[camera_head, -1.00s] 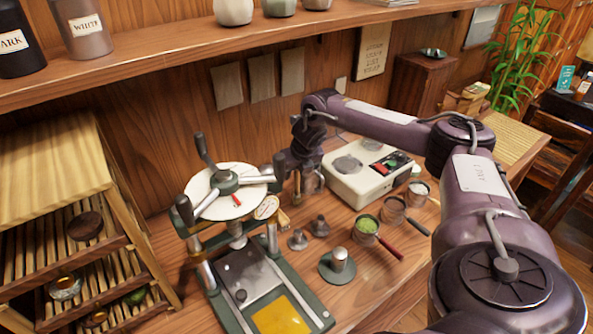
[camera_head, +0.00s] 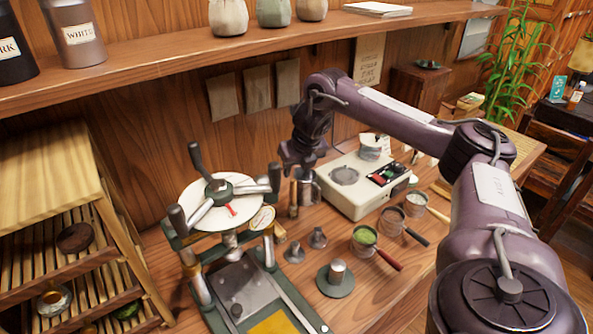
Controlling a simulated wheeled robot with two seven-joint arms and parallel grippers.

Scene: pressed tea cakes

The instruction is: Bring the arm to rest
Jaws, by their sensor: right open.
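My right arm comes in from the lower right and reaches over the wooden counter. Its gripper (camera_head: 297,167) points down just behind the lever press (camera_head: 228,240) and left of the cream scale (camera_head: 345,205). The gripper is open, with a metal cup (camera_head: 308,190) close below it; I cannot tell whether they touch. The gripper's small fingers are dark and partly hard to make out. My left gripper is not in view.
Small metal weights (camera_head: 318,238), a scoop of green powder (camera_head: 365,237) and other small pans lie in front of the scale. A slatted rack (camera_head: 50,200) stands left. A shelf (camera_head: 250,42) with jars runs above the counter.

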